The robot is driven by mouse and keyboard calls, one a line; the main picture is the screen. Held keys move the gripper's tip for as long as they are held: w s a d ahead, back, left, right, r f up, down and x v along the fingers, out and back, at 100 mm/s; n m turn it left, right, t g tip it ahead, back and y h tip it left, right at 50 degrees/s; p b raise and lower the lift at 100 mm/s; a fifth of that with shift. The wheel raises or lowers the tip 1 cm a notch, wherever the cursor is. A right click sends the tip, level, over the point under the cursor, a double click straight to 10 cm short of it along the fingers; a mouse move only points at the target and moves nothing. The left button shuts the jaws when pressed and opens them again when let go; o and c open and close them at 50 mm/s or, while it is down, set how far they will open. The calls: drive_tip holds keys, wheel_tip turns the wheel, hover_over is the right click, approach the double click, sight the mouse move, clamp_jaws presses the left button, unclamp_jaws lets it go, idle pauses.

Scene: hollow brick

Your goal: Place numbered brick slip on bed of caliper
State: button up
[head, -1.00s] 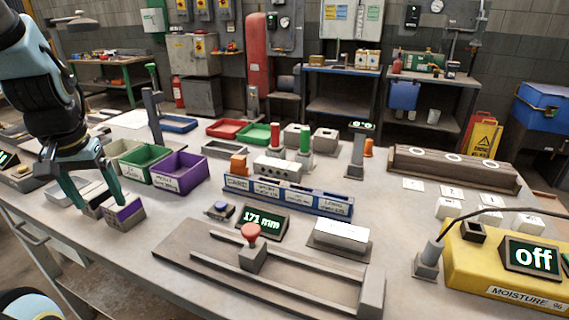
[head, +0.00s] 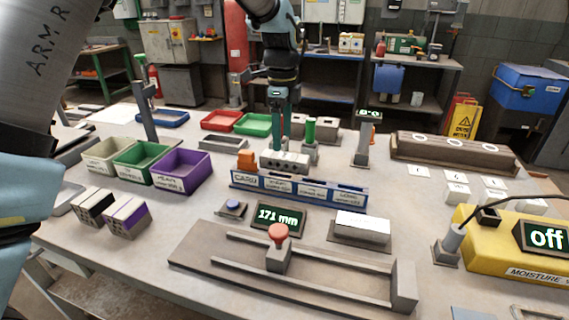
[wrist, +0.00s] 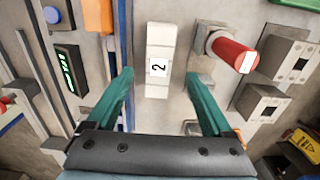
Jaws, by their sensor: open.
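A pale grey slip with a row of holes in its side (head: 284,163) stands on the table behind the blue rack. In the wrist view its white top shows a "2" (wrist: 158,66). My gripper (head: 281,146) is above it, open and empty, with a finger to each side of the slip. The caliper (head: 330,283) lies at the front of the table, its bed bare between the rails. Its red-knobbed slider (head: 279,245) stands left of the fixed end block. The display (head: 270,217) reads 171 mm.
The blue labelled rack (head: 298,191) lies between slip and caliper. An orange block (head: 246,160) stands left of the slip. A green-topped post (head: 311,133) is close on its right; a red cylinder (wrist: 230,52) shows in the wrist view.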

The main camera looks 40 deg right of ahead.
sight(282, 155)
drive_tip(key=shift+a+f+p, duration=0.1)
drive_tip(key=shift+f+p, duration=1)
drive_tip(key=shift+f, duration=2.75)
clamp_jaws()
